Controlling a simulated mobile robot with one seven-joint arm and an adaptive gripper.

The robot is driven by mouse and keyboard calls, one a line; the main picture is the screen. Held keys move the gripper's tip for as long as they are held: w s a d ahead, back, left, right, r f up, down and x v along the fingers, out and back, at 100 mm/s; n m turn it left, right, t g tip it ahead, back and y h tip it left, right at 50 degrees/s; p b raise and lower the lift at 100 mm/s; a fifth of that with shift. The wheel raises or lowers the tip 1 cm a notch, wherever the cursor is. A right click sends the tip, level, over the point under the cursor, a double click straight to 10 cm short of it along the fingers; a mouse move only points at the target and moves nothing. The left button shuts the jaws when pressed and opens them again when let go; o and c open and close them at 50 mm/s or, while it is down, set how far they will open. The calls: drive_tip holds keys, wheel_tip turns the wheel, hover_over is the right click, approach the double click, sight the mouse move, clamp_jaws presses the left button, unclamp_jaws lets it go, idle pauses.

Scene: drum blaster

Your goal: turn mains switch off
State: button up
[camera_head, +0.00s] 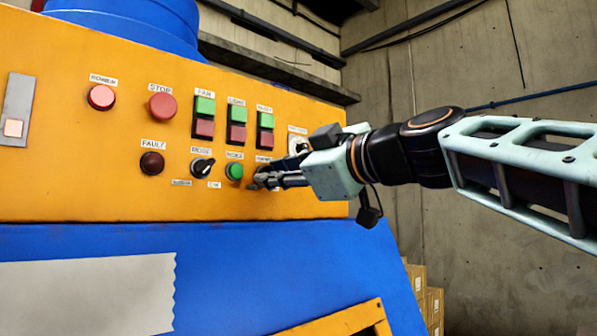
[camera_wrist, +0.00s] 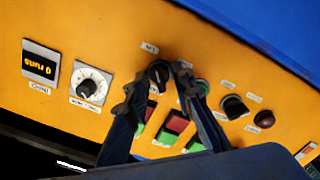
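The mains switch appears to be the black rotary knob (camera_wrist: 158,72) at the end of the lower control row on the orange panel (camera_head: 60,190). Its label is too small to read. In the wrist view the knob shows between my two fingertips. My gripper (camera_wrist: 160,80) is open, with one finger on each side of the knob; I cannot tell whether either finger touches it. In the head view my gripper (camera_head: 262,180) reaches in from the right, close to the panel, just right of the green button (camera_head: 234,171), and hides the knob.
Near the gripper are the black mode knob (camera_head: 202,166), a dark red fault light (camera_head: 152,163), green-and-red button pairs (camera_head: 237,125) and a white dial (camera_wrist: 90,85). A red stop button (camera_head: 162,106) is farther left. The blue machine body (camera_head: 270,270) lies below the panel.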

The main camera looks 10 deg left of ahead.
clamp_jaws()
drive_tip(key=shift+m+b, duration=1.7)
drive_tip(key=shift+m, duration=6.2)
drive_tip(key=shift+d, duration=0.1)
drive_tip(key=shift+o, duration=0.8)
unclamp_jaws()
